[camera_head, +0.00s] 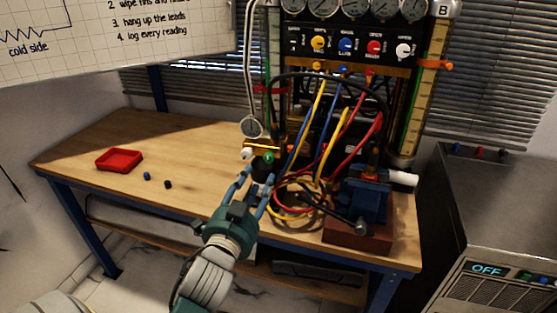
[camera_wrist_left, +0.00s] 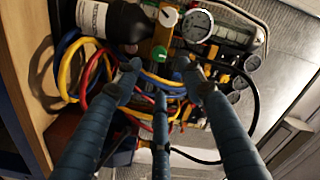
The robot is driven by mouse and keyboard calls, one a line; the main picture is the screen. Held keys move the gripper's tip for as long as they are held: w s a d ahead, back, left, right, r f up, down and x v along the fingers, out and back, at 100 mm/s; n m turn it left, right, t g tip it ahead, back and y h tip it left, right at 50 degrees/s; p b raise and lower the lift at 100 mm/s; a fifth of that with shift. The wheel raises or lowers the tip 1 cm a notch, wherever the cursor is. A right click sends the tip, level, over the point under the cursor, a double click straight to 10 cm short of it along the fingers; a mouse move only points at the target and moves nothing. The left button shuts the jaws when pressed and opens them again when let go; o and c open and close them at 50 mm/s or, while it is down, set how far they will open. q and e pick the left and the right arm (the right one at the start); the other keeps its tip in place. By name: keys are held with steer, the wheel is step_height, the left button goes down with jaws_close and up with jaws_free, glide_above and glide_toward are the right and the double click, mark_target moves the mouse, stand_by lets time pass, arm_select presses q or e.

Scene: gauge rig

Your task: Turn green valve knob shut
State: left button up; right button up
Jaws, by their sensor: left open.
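The green valve knob (camera_head: 269,155) sits at the near left foot of the gauge rig, beside a white knob (camera_head: 247,154). In the left wrist view the green knob (camera_wrist_left: 181,64) shows between and beyond my fingertips, on a brass block (camera_wrist_left: 158,42) under a round gauge (camera_wrist_left: 197,25). My left gripper (camera_head: 256,175) is open just in front of the knob. In the wrist view my left gripper's fingers (camera_wrist_left: 160,80) are spread, with nothing between them. Whether any finger touches the knob I cannot tell. My right gripper is in neither view.
Yellow, blue and red hoses (camera_head: 294,200) coil right of the gripper. A blue vise (camera_head: 365,197) stands at the bench's right. A black bottle (camera_wrist_left: 115,22) lies close to the knob. A red tray (camera_head: 119,160) lies left; the bench (camera_head: 195,140) between is mostly clear.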

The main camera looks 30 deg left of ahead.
mark_target(268, 160)
arm_select(q)
steer(key=p+x, duration=0.1)
steer(key=x, duration=0.9)
steer(key=shift+f, duration=0.1)
steer(key=shift+s, duration=0.1)
jaws_close()
